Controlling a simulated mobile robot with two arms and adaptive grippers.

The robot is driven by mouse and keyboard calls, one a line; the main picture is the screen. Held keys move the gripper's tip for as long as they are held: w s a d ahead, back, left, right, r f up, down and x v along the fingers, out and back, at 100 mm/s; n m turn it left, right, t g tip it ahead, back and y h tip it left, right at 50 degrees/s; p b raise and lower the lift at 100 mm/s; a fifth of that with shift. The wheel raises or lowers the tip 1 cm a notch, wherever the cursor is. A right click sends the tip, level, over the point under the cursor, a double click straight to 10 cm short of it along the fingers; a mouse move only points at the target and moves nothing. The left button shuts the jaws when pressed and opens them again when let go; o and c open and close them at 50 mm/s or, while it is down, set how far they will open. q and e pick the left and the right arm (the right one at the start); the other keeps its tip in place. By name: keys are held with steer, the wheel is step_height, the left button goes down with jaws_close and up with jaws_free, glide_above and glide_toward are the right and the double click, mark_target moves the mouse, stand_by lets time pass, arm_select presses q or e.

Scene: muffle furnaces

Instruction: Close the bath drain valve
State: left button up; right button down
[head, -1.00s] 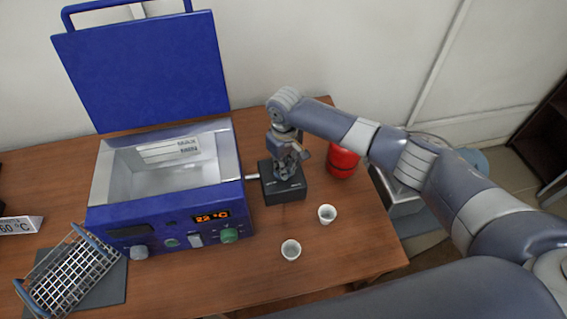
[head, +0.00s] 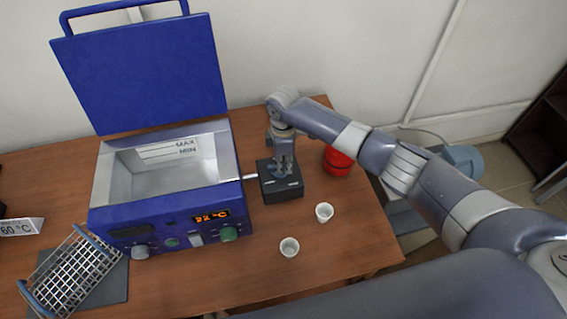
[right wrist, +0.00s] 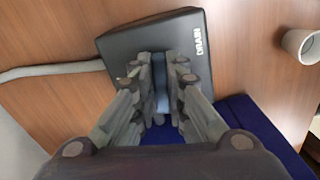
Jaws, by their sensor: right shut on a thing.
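The drain valve is a black box (head: 284,193) on the wooden table, just right of the blue bath (head: 130,225) and joined to it by a short pale pipe (head: 250,177). In the right wrist view the box (right wrist: 130,45) bears the word DRAIN. My right gripper (head: 283,170) points down over the box. In the right wrist view its fingers (right wrist: 160,72) are shut on the blue valve handle (right wrist: 161,95), which stands between them and is partly hidden. The bath lid (head: 145,75) is raised and the display reads 22 °C. My left gripper is out of view.
Two white cups (head: 324,212) (head: 289,247) stand in front of the valve. A red round object (head: 338,161) is just right of it, close to my right arm. A wire rack (head: 70,272) lies at front left. A 60 °C sign (head: 20,227) is at left.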

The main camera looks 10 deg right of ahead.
mark_target(284, 165)
steer(key=shift+w+n, duration=0.1)
steer(key=shift+n, duration=0.9)
steer(key=c, duration=1.6)
jaws_free()
steer(key=shift+r, duration=0.1)
step_height(284, 165, up, 12)
